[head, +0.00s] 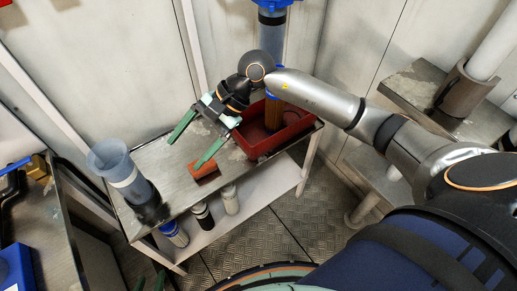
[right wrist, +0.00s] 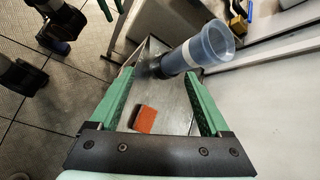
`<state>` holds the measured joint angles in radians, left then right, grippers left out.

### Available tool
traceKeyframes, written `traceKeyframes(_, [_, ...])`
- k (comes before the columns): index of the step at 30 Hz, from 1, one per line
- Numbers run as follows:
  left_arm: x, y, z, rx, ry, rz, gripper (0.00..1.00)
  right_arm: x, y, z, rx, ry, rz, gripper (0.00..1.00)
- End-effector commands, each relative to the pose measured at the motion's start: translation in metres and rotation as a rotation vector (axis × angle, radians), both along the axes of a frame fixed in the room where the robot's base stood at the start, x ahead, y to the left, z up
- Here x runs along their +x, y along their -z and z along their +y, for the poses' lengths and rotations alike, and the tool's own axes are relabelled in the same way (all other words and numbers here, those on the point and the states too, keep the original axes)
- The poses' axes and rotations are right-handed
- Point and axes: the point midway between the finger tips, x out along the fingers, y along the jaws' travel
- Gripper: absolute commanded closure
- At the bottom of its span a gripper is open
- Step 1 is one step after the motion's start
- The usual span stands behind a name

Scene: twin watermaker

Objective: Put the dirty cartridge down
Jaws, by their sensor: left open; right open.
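A brown cylinder, which looks like the dirty cartridge (head: 273,114), stands upright in the red tray (head: 287,139) at the far end of the metal table. My right arm partly covers its top. My right gripper (head: 196,147) is open and empty above the table, left of the tray and apart from the cylinder. In the right wrist view its green fingers (right wrist: 160,82) are spread, with the orange block (right wrist: 145,118) showing between them, lower down on the table. My left gripper (head: 150,281) is open at the bottom edge, mostly cut off.
The orange block (head: 203,172) lies mid-table. Cartridge-like cylinders (head: 203,215) stand on the lower shelf. A blue-capped housing (head: 271,42) hangs above the tray.

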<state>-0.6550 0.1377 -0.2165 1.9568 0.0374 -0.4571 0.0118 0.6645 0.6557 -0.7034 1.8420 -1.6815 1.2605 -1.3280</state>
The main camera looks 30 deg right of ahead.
Motion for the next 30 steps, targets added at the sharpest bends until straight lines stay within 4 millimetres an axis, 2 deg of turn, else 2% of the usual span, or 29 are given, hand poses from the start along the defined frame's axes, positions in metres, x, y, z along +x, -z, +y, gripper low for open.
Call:
traceKeyframes(1, [0.0, 0.0, 0.0, 0.0, 0.0, 0.0, 0.5, -0.019, -0.005, 0.031, 0.193, 0.065, 0.151, 0.2])
traceKeyframes(3, [0.0, 0.0, 0.0, 0.0, 0.0, 0.0, 0.5, -0.032, -0.023, 0.059, 0.449, 0.181, 0.374, 0.2])
traceKeyframes(5, [0.0, -0.001, 0.0, -0.001, -0.001, 0.0, 0.5, -0.035, -0.04, 0.072, 0.658, 0.292, 0.587, 0.2])
traceKeyframes(7, [0.0, -0.001, 0.0, -0.001, -0.001, 0.0, 0.5, -0.03, -0.056, 0.074, 0.891, 0.434, 0.855, 0.2])
traceKeyframes(9, [0.0, -0.001, 0.0, -0.001, 0.0, 0.0, 0.5, -0.018, -0.06, 0.064, 1.109, 0.586, 1.142, 0.2])
traceKeyframes(11, [0.0, -0.001, 0.0, -0.001, 0.0, 0.0, 0.5, -0.005, -0.053, 0.047, 1.29, 0.726, 1.395, 0.2])
traceKeyframes(14, [0.0, -0.001, 0.0, -0.001, 0.0, 0.0, 0.5, 0.01, -0.015, 0.01, 1.576, 0.973, 1.826, 0.2])
traceKeyframes(16, [0.0, -0.001, -0.001, -0.001, 0.0, 0.0, 0.5, 0.009, 0.03, -0.019, 1.771, 1.16, 2.13, 0.2])
traceKeyframes(17, [0.0, -0.001, -0.001, -0.001, 0.0, 0.0, 0.5, 0.004, 0.052, -0.031, -1.816, -1.217, -2.213, 0.2])
traceKeyframes(18, [0.0, -0.001, -0.001, -0.001, 0.0, 0.0, 0.5, -0.006, 0.082, -0.045, -1.67, -1.149, -2.063, 0.2])
traceKeyframes(20, [0.0, -0.001, -0.001, -0.001, 0.0, 0.0, 0.5, -0.029, 0.127, -0.061, -1.475, -1.051, -1.846, 0.2])
traceKeyframes(21, [0.0, -0.001, -0.001, -0.001, 0.0, 0.0, 0.5, -0.047, 0.153, -0.069, -1.364, -0.99, -1.715, 0.2])
traceKeyframes(24, [0.0, -0.001, -0.001, -0.002, -0.001, 0.001, 0.5, -0.09, 0.201, -0.079, -1.161, -0.871, -1.456, 0.2])
traceKeyframes(27, [0.0, -0.001, -0.001, -0.002, -0.001, 0.001, 0.5, -0.122, 0.227, -0.081, -1.042, -0.795, -1.297, 0.2])
traceKeyframes(30, [0.0, -0.001, -0.001, -0.002, -0.001, 0.001, 0.5, -0.137, 0.237, -0.081, -0.99, -0.761, -1.225, 0.2])
